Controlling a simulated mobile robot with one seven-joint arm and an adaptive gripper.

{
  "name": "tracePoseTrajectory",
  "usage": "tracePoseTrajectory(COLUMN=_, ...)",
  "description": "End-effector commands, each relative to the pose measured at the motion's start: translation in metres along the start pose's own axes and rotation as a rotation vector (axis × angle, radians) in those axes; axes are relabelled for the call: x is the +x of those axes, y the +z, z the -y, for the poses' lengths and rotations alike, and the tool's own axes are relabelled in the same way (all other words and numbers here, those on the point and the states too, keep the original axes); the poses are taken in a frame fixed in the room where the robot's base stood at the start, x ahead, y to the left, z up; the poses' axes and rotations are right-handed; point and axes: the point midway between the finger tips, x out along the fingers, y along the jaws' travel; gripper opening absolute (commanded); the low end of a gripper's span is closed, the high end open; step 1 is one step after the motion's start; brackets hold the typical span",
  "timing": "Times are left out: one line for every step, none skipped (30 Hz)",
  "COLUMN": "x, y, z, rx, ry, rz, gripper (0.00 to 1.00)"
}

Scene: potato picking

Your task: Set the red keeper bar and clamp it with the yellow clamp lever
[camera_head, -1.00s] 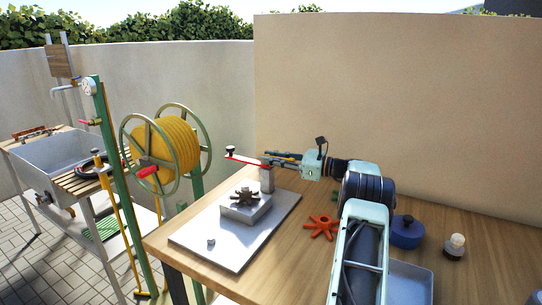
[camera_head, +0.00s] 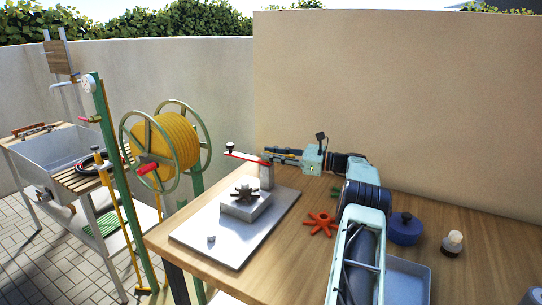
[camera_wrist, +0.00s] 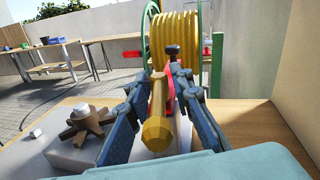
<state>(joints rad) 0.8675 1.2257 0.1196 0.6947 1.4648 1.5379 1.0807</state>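The red keeper bar (camera_head: 247,156) extends left from the top of a grey post (camera_head: 267,177) on the white plate, with a dark knob at its far left end. My gripper (camera_head: 275,154) is at the post's top, coming from the right. In the wrist view the yellow clamp lever (camera_wrist: 157,125) points toward the camera between the two blue fingers of my gripper (camera_wrist: 161,82). The fingers are apart, with gaps visible beside the lever; contact at the tips is unclear.
A brown star knob (camera_head: 243,192) sits on a grey block on the white plate (camera_head: 210,245). An orange star knob (camera_head: 320,224), a blue lidded pot (camera_head: 405,230) and a grey tray (camera_head: 408,282) are on the table. A yellow hose reel (camera_head: 172,148) stands behind the table's left edge.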

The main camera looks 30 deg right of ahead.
Motion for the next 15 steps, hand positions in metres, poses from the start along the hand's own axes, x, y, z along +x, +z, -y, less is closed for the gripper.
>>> tracePoseTrajectory(x=0.0, y=0.0, z=0.0, rx=0.0, ry=0.0, rz=0.0, gripper=0.27)
tracePoseTrajectory(x=0.0, y=0.0, z=0.0, rx=0.0, ry=0.0, rz=0.0, gripper=0.27)
tracePoseTrajectory(x=0.0, y=0.0, z=0.0, rx=0.001, ry=0.001, rz=0.0, gripper=0.27)
tracePoseTrajectory(x=0.0, y=0.0, z=-0.001, rx=0.001, ry=0.001, rz=0.0, gripper=0.27)
tracePoseTrajectory(x=0.0, y=0.0, z=-0.001, rx=0.002, ry=0.002, rz=0.0, gripper=0.27)
tracePoseTrajectory(x=0.0, y=-0.001, z=-0.001, rx=0.002, ry=0.002, rz=0.0, gripper=0.27)
tracePoseTrajectory(x=0.0, y=-0.001, z=-0.001, rx=0.002, ry=0.003, rz=0.0, gripper=0.27)
tracePoseTrajectory(x=0.0, y=-0.001, z=-0.001, rx=0.003, ry=0.003, rz=-0.001, gripper=0.27)
tracePoseTrajectory(x=-0.001, y=-0.001, z=-0.001, rx=0.003, ry=0.003, rz=-0.001, gripper=0.27)
tracePoseTrajectory(x=-0.002, y=-0.001, z=-0.001, rx=0.003, ry=0.003, rz=-0.001, gripper=0.27)
tracePoseTrajectory(x=-0.004, y=-0.001, z=-0.001, rx=0.003, ry=0.002, rz=-0.001, gripper=0.27)
tracePoseTrajectory(x=-0.007, y=-0.001, z=-0.001, rx=0.003, ry=0.002, rz=-0.001, gripper=0.27)
tracePoseTrajectory(x=-0.011, y=-0.001, z=-0.001, rx=0.003, ry=0.001, rz=-0.001, gripper=0.27)
tracePoseTrajectory(x=-0.016, y=-0.001, z=0.0, rx=0.003, ry=0.001, rz=-0.001, gripper=0.27)
tracePoseTrajectory(x=-0.022, y=-0.001, z=0.0, rx=0.003, ry=0.0, rz=-0.002, gripper=0.27)
